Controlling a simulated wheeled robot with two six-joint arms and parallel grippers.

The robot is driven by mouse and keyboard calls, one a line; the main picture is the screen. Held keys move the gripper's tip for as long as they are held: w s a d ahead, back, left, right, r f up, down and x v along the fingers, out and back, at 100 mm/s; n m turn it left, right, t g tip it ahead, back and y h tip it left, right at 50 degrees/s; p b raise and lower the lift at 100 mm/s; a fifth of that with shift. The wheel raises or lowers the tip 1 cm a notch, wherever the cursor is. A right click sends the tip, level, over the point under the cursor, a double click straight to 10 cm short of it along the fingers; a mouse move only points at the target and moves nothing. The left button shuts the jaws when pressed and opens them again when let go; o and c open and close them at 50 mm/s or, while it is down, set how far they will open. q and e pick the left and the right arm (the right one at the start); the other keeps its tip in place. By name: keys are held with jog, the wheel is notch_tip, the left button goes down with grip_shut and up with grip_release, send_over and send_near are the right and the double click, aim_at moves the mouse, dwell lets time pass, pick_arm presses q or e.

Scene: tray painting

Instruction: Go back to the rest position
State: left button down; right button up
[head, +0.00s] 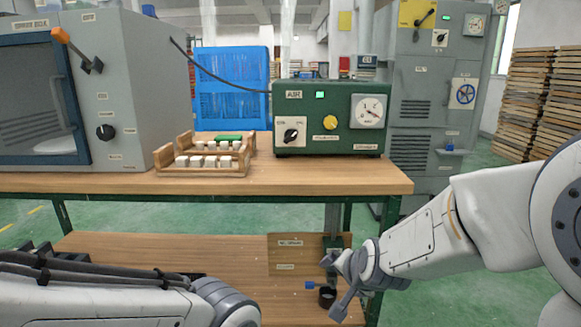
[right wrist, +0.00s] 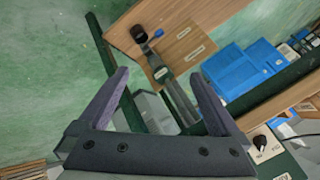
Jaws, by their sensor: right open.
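My right gripper (head: 334,287) reaches in from the right, in front of the bench, near the lower shelf. Its fingers are apart with nothing between them. In the right wrist view the gripper (right wrist: 160,78) also shows open and empty, with the floor and shelf edge beyond. My left arm crosses the bottom left of the head view; its gripper is out of the picture.
The bench (head: 335,176) carries a grey oven-like cabinet (head: 127,85), wooden racks of white pieces (head: 212,160) and a green AIR box (head: 332,104).

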jog(key=s+d+f+n+g+h, duration=0.1)
jog(key=s+d+f+n+g, duration=0.25)
jog(key=s, duration=0.35)
jog(key=s+d+f+n+g, duration=0.2)
jog(key=s+d+f+n, duration=0.25)
jog(key=s, duration=0.35)
jog(key=s+a+r+n+g, duration=0.1)
jog(key=s+a+r+n, duration=0.25)
jog(key=s+a, duration=0.3)
jog(key=s+a+r+n+g, duration=0.2)
jog(key=s+a+r+n, duration=0.15)
jog(key=s+a, duration=0.35)
notch_tip(320, 180, up, 36)
jog(key=p, duration=3.6)
jog(key=shift+w+a+y+p, duration=0.25)
jog(key=shift+w+y+p, duration=0.05)
jog(key=shift+w+p, duration=0.1)
